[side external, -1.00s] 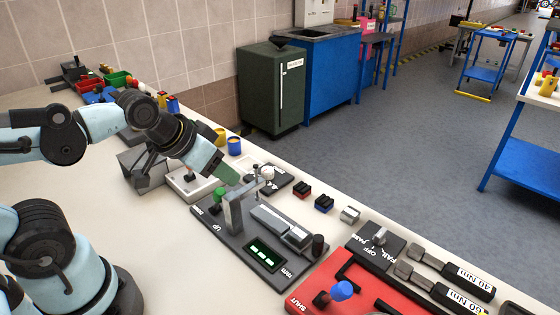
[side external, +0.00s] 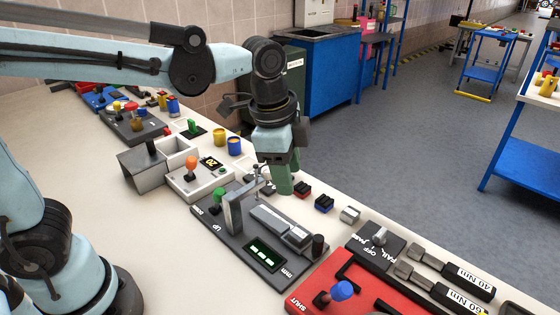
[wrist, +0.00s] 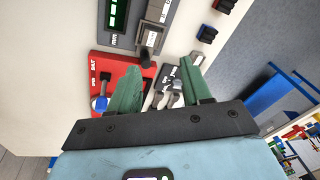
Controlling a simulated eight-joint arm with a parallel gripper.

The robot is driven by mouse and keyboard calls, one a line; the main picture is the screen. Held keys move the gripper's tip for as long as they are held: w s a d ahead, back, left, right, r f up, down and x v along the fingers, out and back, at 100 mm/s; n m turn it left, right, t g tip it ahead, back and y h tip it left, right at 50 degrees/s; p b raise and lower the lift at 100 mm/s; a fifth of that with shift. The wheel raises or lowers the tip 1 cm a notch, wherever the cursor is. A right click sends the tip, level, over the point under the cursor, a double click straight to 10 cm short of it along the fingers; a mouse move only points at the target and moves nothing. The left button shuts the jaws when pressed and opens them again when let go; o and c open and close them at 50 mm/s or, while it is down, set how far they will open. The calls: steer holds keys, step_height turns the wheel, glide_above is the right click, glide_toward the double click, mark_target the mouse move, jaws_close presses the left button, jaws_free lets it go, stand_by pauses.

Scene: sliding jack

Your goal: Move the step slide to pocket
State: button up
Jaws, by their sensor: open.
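No label reading "step slide" or "pocket" is legible, so I cannot tell for certain which part is meant. The red panel also shows in the wrist view (wrist: 133,77), with the blue knob (wrist: 100,103) beside a green finger. A dark gauge panel (side external: 232,247) carries a metal slide-like block (side external: 280,224). My gripper (side external: 285,188) points down beyond this panel, apart from it. Its green fingers are spread and empty in the wrist view (wrist: 158,78).

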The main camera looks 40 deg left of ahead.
mark_target(318, 238)
steer(key=w+d+f+m+g, duration=0.2)
steer(key=d+m, duration=0.4)
steer(key=d, duration=0.1)
steer(key=shift+y, duration=0.4)
steer(key=f, duration=1.1)
steer(key=shift+s+f, duration=0.25)
steer(key=shift+f, duration=0.1)
jaws_close()
steer(key=shift+a, duration=0.1)
